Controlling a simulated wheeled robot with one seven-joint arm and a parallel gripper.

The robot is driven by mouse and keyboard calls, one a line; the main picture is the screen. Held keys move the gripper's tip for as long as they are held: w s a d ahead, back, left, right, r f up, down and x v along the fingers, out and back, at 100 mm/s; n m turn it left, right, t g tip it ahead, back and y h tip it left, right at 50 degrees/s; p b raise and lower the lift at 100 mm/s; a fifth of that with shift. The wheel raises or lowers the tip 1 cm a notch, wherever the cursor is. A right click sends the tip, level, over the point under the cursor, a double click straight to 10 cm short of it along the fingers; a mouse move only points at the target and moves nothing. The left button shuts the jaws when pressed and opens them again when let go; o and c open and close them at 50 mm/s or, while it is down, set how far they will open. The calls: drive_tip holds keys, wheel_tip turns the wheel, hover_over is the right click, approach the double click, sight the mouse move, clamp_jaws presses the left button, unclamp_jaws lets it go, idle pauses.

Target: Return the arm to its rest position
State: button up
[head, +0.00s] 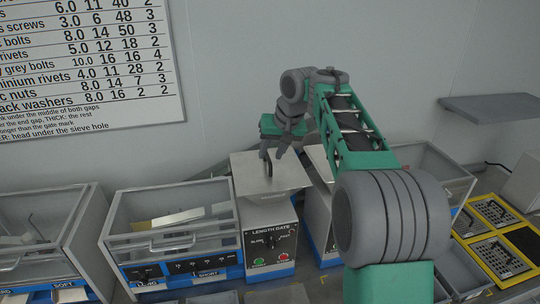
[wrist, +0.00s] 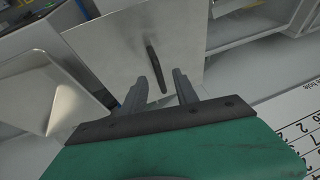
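My gripper (head: 273,152) is at the end of my green and grey arm, above and at the back of the metal top plate (head: 245,170) of the length gate machine (head: 270,245).
A clear-walled bin (head: 112,215) labelled long and short stands left of the machine, with another bin (head: 50,235) further left. Yellow-framed sieve trays (head: 497,257) lie at the right. A grey shelf (head: 490,106) juts from the right wall. A printed chart (head: 90,60) hangs on the back wall.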

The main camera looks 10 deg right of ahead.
drive_tip(key=p+v, duration=0.1)
drive_tip(key=v, duration=0.4)
drive_tip(key=s+a+f, duration=0.1)
drive_tip(key=s+a, duration=0.1)
drive_tip(key=s, duration=0.4)
drive_tip(key=s+a+f, duration=0.2)
drive_tip(key=s, duration=0.4)
drive_tip(key=s+d+f+h+b, duration=0.1)
drive_tip(key=s+d+f+h, duration=0.1)
drive_tip(key=s+f, duration=0.9)
drive_tip(key=s, duration=0.3)
drive_tip(key=shift+s+d+f, duration=0.25)
drive_tip(key=shift+s+f, duration=0.05)
